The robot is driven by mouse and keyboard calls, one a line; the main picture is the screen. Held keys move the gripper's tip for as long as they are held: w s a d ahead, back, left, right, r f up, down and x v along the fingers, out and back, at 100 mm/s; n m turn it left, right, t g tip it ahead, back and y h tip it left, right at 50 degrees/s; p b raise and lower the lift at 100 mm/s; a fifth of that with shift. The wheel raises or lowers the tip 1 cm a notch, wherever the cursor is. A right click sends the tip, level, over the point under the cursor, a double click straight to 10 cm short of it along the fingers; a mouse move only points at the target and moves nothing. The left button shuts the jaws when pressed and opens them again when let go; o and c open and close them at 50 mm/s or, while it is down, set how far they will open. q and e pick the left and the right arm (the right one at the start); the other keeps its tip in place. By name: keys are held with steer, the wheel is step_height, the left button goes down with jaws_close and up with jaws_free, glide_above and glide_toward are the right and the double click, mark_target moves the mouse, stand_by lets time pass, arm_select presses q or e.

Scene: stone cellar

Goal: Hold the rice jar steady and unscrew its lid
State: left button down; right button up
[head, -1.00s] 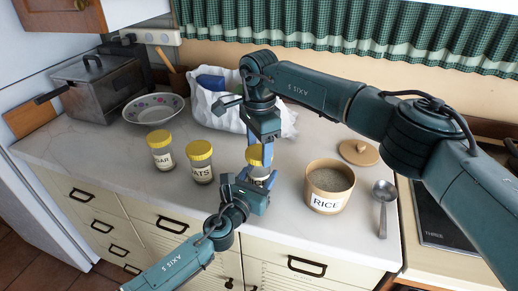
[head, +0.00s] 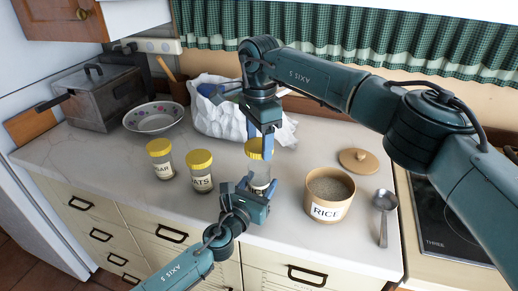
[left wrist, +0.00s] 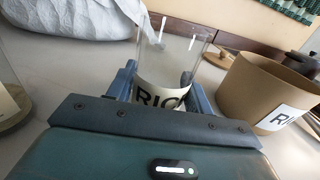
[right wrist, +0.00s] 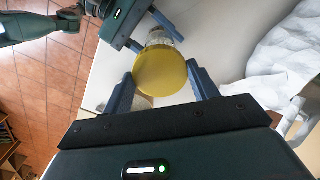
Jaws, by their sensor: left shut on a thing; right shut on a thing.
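The glass rice jar (head: 262,172) stands upright on the counter, and its partly hidden "RIC" label shows in the left wrist view (left wrist: 165,88). My left gripper (head: 258,194) is shut around its lower body. The yellow lid (head: 255,149) is between the fingers of my right gripper (head: 260,143), which is shut on it from above. In the right wrist view, the lid (right wrist: 161,74) covers much of the jar. No lid shows on the glass in the left wrist view. I cannot tell how wide any gap between lid and rim is.
Two yellow-lidded jars, one sugar (head: 160,161) and one oats (head: 200,174), stand to the left. A tan "RICE" canister (head: 326,210), its round lid (head: 359,160) and a spoon (head: 384,208) are to the right. A white bag (head: 215,120) lies behind.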

arm_select(q)
steer(key=c, duration=0.5)
jaws_free()
